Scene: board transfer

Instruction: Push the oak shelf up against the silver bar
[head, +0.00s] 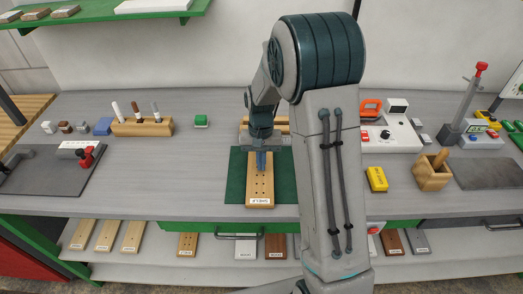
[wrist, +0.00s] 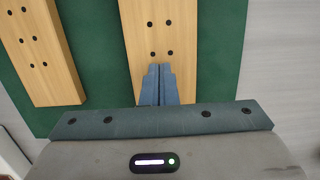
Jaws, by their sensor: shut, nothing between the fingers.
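The oak shelf, a light wooden board (head: 260,188) with dark holes and a white label at its near end, lies on the green mat (head: 235,180). It also shows in the wrist view (wrist: 150,18). My gripper (head: 261,168) is shut and empty, pointing down over the shelf. In the wrist view its fingertips (wrist: 160,68) overlap the board near a group of holes; contact is unclear. A pale grey strip (head: 286,141) at the mat's far edge looks like the silver bar, partly hidden by my gripper. The shelf's far end is hidden.
A second holed board (wrist: 43,50) lies apart from the shelf on the mat, hidden in the head view. A wooden rack (head: 155,128) stands at left. A yellow box (head: 377,179) and a wooden holder (head: 432,174) stand at right. Grey tabletop is clear left of the mat.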

